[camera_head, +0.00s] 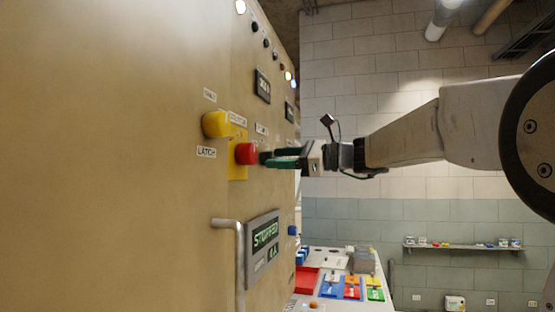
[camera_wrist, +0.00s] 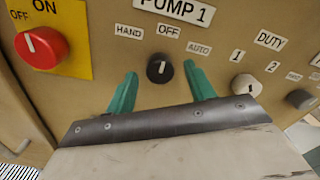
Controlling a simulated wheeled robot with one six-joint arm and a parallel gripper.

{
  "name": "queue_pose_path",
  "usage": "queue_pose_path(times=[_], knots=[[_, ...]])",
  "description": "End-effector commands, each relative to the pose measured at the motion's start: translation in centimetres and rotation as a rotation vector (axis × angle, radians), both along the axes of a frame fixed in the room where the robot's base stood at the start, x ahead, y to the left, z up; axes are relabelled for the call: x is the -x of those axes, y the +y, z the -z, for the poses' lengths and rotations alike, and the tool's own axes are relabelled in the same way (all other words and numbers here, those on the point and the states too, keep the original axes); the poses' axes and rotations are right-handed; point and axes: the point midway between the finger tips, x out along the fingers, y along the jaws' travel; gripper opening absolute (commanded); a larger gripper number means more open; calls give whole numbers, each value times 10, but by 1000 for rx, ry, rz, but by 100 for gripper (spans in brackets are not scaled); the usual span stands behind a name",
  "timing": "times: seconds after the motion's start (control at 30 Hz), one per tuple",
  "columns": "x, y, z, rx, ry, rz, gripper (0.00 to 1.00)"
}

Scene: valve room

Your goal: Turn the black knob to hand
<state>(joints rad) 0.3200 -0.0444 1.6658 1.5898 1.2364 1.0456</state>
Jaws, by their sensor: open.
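The black knob (camera_wrist: 160,69) sits on the tan panel under the PUMP 1 label, in the wrist view. Its white mark points up toward the OFF label (camera_wrist: 168,31). The HAND label (camera_wrist: 129,31) is up and to the left of it, and the AUTO label (camera_wrist: 199,48) is up and to the right. My gripper (camera_wrist: 160,84) is open, with one green finger on each side of the knob and gaps between. In the head view my gripper (camera_head: 270,158) reaches the panel just right of the red knob, and the black knob is mostly hidden there.
A red ON/OFF knob (camera_wrist: 41,47) on a yellow plate is to the left. A white DUTY knob (camera_wrist: 246,86) and a grey knob (camera_wrist: 299,99) are to the right. In the head view, a yellow knob (camera_head: 215,124) and a metal handle (camera_head: 239,262) stick out from the panel.

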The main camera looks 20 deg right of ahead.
Motion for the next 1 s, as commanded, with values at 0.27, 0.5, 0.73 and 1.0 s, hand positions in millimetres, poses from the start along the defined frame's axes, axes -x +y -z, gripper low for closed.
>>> queue_pose_path(times=[0.27,0.5,0.73,1.0], knots=[[-8,10,1,1,1,0,54],[-7,9,1,1,1,0,26],[-7,9,1,3,-2,0,9],[-7,9,1,43,-57,1,9]])
